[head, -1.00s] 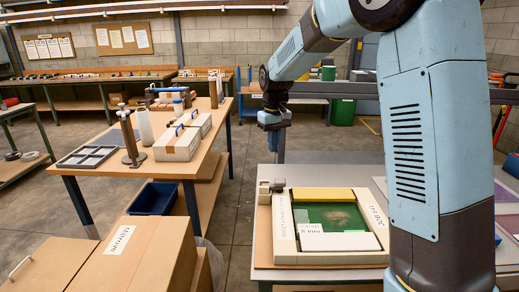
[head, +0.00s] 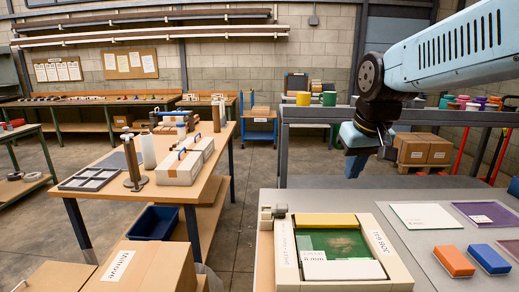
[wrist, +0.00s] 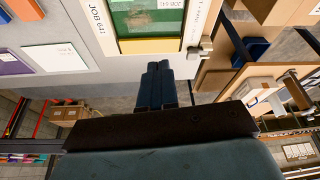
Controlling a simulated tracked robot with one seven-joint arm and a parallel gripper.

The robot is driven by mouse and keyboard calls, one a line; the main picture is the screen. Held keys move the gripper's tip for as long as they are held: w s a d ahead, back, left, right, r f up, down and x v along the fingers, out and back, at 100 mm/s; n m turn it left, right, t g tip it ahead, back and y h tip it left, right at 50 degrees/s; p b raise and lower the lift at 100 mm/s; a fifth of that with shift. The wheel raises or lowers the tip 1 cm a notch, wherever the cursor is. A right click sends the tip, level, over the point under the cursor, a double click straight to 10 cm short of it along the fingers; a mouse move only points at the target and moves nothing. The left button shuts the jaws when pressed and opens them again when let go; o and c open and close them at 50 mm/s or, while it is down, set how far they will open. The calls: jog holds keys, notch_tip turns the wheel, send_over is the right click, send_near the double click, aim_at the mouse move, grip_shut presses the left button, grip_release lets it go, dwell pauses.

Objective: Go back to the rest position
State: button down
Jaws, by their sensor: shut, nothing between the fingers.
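My gripper (head: 355,163) hangs in the air in the head view, beyond and above the grey table's far edge. My arm reaches to it from the upper right. In the wrist view my gripper (wrist: 158,68) has its two dark blue fingers together with nothing between them. The cream frame with a green panel (head: 282,250) lies on the table, nearer to me and apart from the gripper. It also shows at the top of the wrist view (wrist: 185,45).
The grey table (head: 420,232) bears a white-and-green panel (head: 425,215), a purple panel (head: 487,214), an orange block (head: 454,261) and a blue block (head: 489,259). A grey rail (head: 330,117) runs behind the gripper. A wooden bench (head: 110,200) stands left; floor lies between.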

jog(key=s+d+f+m+t, duration=0.1)
jog(key=s+d+f, duration=0.1)
jog(key=s, duration=0.8)
jog(key=shift+d+m+t, duration=0.3)
jog(key=shift+d, duration=0.3)
